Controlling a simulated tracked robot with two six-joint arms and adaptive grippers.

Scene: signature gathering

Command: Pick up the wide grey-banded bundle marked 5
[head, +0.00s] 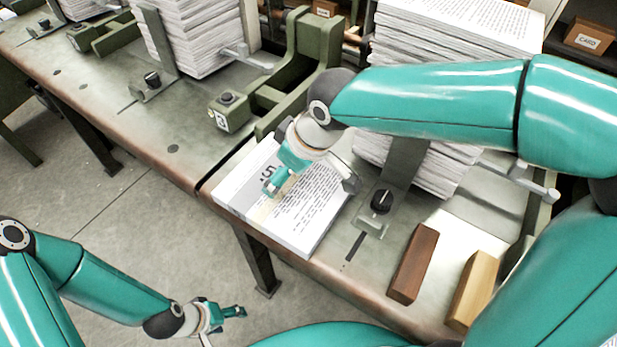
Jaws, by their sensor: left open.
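The paper bundle marked 5 (315,225) lies flat at the front edge of the bench, its corner at the rim. Its printed top sheet shows, with a dark 5 on a pale band partly covered by my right gripper. My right gripper (312,187) is over the bundle with its fingers spread, one near the 5 and one toward the right side. I cannot tell whether the fingers touch the paper. My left gripper (225,324) is open and empty, low over the floor in front of the bench, well away from the bundle.
Tall paper stacks (455,30) (190,35) stand behind. A green press frame (300,85) with a block marked 3 is behind-left of the bundle. A black-knobbed clamp (381,202), brown block (414,263) and tan block (473,290) lie to the right. Bench (150,135) left of it is mostly clear.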

